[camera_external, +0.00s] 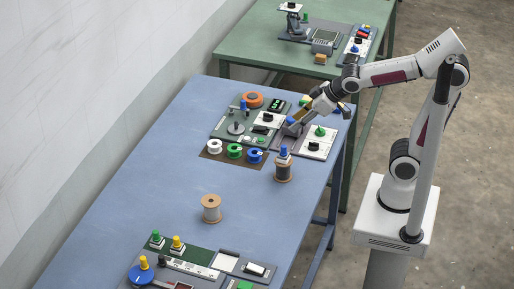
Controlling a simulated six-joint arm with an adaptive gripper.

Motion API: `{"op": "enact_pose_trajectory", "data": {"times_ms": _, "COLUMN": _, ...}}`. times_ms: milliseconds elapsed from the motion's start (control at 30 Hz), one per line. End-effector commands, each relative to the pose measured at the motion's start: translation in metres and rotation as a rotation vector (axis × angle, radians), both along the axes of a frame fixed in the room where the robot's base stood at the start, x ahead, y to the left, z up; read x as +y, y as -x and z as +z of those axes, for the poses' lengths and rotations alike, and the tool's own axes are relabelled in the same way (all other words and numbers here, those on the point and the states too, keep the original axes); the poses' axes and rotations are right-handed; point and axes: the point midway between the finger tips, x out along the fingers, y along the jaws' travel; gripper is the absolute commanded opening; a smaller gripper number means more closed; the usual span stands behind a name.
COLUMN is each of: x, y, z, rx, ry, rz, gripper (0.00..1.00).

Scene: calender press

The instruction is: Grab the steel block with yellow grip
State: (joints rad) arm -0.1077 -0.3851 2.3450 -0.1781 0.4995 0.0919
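My gripper (318,104) reaches down and left over the far right part of the blue table, above a dark grey fixture. A small yellow piece (299,116) shows at the fingertips' lower left; it looks like the yellow grip of the steel block, but the steel part cannot be made out. Whether the fingers touch or hold it cannot be told at this size. The gripper partly hides the fixture beneath it.
Grey panels with knobs, an orange ring (252,100) and white, green and blue spools (234,151) surround the gripper. A dark spool with a blue top (283,167) stands close by. A tan spool (211,209) stands mid-table, with clear blue surface (150,185) around it. A green table (255,50) stands behind.

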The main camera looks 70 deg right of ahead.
Motion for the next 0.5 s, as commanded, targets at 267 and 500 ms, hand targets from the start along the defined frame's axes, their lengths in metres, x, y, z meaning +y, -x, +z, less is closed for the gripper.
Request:
{"op": "enact_pose_trajectory", "data": {"times_ms": 267, "x": 0.028, "y": -0.064, "z": -0.003, "rx": -0.077, "ry": 0.018, "rz": 0.081, "gripper": 0.34}}
{"op": "enact_pose_trajectory", "data": {"times_ms": 500, "x": 0.062, "y": -0.114, "z": -0.010, "rx": -0.143, "ry": 0.017, "rz": 0.162, "gripper": 0.34}}
